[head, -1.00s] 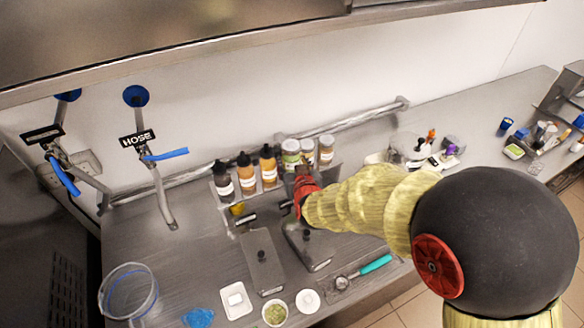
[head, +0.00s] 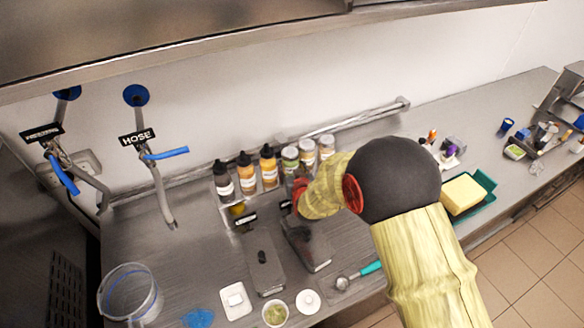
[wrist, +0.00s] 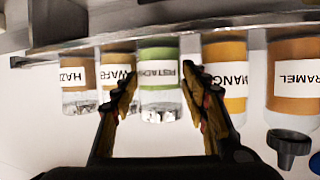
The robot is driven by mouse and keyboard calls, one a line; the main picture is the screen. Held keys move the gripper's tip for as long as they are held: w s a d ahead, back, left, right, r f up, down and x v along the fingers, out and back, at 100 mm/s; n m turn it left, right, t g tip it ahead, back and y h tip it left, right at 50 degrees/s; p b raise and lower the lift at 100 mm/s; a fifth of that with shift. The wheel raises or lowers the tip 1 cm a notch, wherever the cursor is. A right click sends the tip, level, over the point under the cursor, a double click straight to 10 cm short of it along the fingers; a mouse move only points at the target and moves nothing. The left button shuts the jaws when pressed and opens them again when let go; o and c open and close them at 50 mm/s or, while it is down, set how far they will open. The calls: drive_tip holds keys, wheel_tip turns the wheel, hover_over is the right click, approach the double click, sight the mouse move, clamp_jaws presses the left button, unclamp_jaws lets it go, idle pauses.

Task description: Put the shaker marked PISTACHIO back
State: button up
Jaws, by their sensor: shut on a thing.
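The shaker marked PISTACHIO (wrist: 160,88) has a green band and a clear end, and appears upside down in the wrist view. It stands in line between the WAFE... shaker (wrist: 118,75) and the MANGO bottle (wrist: 226,80). My gripper (wrist: 160,82) is shut on it, one finger on each side. In the head view the green shaker (head: 290,157) is in the row at the back, with my gripper (head: 299,188) just in front of it. The rack (head: 228,207) holds the row; whether the shaker's base rests on it is hidden.
The HAZ... shaker (wrist: 78,82) and CARAMEL bottle (wrist: 294,80) flank the row. Grey lidded containers (head: 264,262) lie in front. A clear tub (head: 130,292) stands front left. A pipe runs along the wall behind.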

drive_tip(key=shift+r, duration=0.1)
drive_tip(key=o, duration=0.9)
